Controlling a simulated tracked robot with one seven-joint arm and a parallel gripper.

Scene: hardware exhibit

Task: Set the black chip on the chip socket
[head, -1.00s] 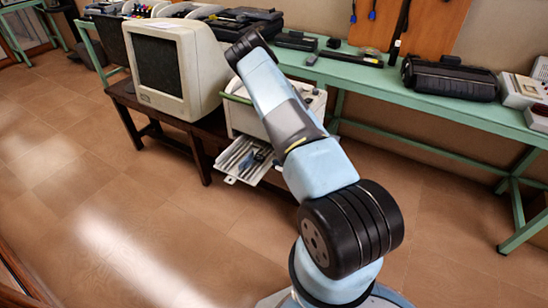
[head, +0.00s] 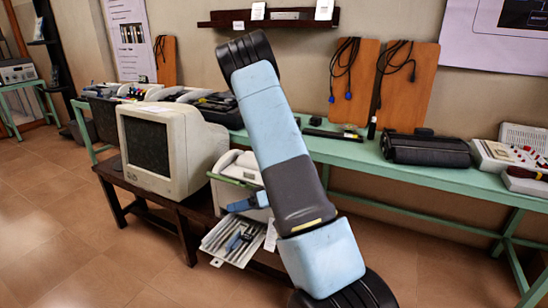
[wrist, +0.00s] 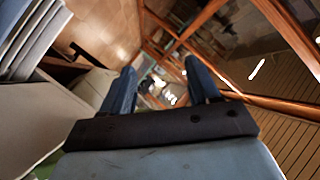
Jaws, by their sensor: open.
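I cannot make out the black chip or the chip socket in either view. In the wrist view my gripper (wrist: 161,78) is open, its two blue fingers apart with nothing between them. Beyond the fingers are tiled floor, wooden frames and glass, with blurred bright spots. In the head view a blue part of my gripper (head: 243,203) shows left of my arm, in front of the white printer (head: 226,180). A light tray (head: 213,240) with dark and blue items juts out below it; these items are too small to identify.
A beige monitor (head: 172,150) stands on a dark wooden table (head: 172,220) beside the printer. A long green bench (head: 350,152) along the wall carries a black case (head: 427,150) and a white device with red parts (head: 505,157). The floor at front left is clear.

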